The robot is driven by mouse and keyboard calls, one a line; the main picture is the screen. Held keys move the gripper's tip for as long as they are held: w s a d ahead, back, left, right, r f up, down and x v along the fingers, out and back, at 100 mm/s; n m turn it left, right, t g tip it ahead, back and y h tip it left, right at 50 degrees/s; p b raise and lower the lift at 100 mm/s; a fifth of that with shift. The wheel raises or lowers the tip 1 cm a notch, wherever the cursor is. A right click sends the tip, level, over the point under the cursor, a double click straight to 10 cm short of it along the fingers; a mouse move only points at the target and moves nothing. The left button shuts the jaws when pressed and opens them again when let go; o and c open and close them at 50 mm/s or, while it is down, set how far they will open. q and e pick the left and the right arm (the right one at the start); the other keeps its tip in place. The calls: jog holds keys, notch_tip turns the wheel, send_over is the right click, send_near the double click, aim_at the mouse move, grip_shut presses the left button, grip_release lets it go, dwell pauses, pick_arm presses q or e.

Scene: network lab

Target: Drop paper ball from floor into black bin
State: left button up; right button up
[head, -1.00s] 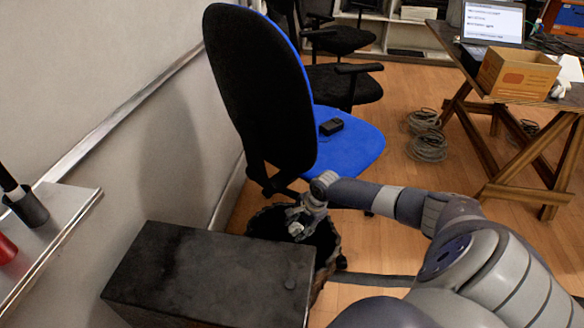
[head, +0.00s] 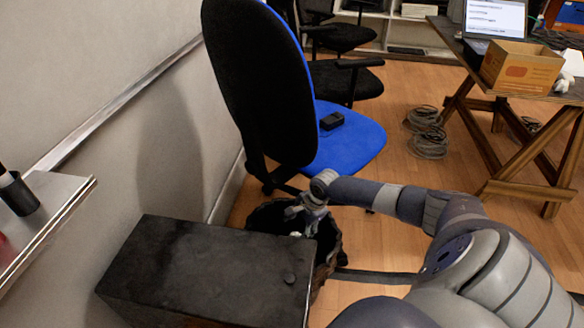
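The black bin (head: 334,250) stands on the floor behind the dark cabinet, with its rim partly hidden by the cabinet and my arm. My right gripper (head: 303,221) is above the bin's opening, and its small fingers look spread apart. A small white paper ball (head: 295,234) shows just below and left of the fingers, over or inside the opening. The cabinet edge cuts off part of it, and I cannot tell whether it touches the bin. My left gripper is not in view.
A dark cabinet (head: 210,270) stands directly in front of the bin. A blue office chair (head: 345,145) is just behind it, and the wall runs along the left. A wooden trestle table (head: 500,185) and cable coils (head: 428,140) are at the right. Floor between is clear.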

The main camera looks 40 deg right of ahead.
dwell(0.3)
jog(key=v, duration=1.2)
